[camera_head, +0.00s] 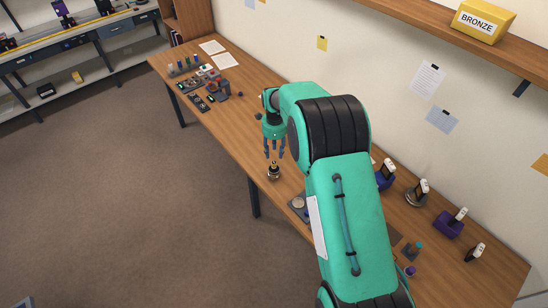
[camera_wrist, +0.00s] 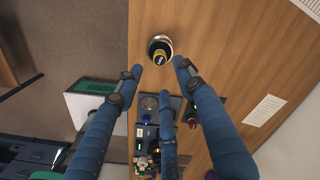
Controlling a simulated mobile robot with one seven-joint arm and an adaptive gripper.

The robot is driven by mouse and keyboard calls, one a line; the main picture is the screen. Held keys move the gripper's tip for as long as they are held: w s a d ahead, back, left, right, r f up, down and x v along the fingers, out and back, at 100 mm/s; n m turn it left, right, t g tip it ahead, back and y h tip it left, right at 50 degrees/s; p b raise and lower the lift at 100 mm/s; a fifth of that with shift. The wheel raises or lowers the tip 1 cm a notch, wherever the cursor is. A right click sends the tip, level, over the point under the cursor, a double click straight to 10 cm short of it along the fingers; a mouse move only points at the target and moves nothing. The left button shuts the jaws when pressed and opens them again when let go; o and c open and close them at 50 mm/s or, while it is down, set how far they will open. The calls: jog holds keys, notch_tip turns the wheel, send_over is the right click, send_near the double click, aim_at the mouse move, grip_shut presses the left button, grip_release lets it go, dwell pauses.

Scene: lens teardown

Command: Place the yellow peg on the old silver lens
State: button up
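My gripper (camera_head: 274,148) hangs fingers-down over the wooden table, near its front edge. In the wrist view its three blue fingers (camera_wrist: 159,82) are spread, with nothing between them. Just below the fingertips in the head view stands a small upright dark piece with a yellow band (camera_head: 274,164). It also shows in the wrist view (camera_wrist: 160,56), beyond the fingertips and apart from them. It appears to sit on a round silvery piece (camera_wrist: 152,40), likely the old silver lens, whose rim shows around it. How the two are seated cannot be told.
Dark trays with small parts (camera_head: 197,103) and white papers (camera_head: 212,47) lie at the table's far left end. Several labelled stands, one purple (camera_head: 448,225), line the right side. A grey square plate (camera_head: 298,206) is partly hidden by my arm.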

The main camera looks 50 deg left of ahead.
jog(key=shift+r, duration=1.7)
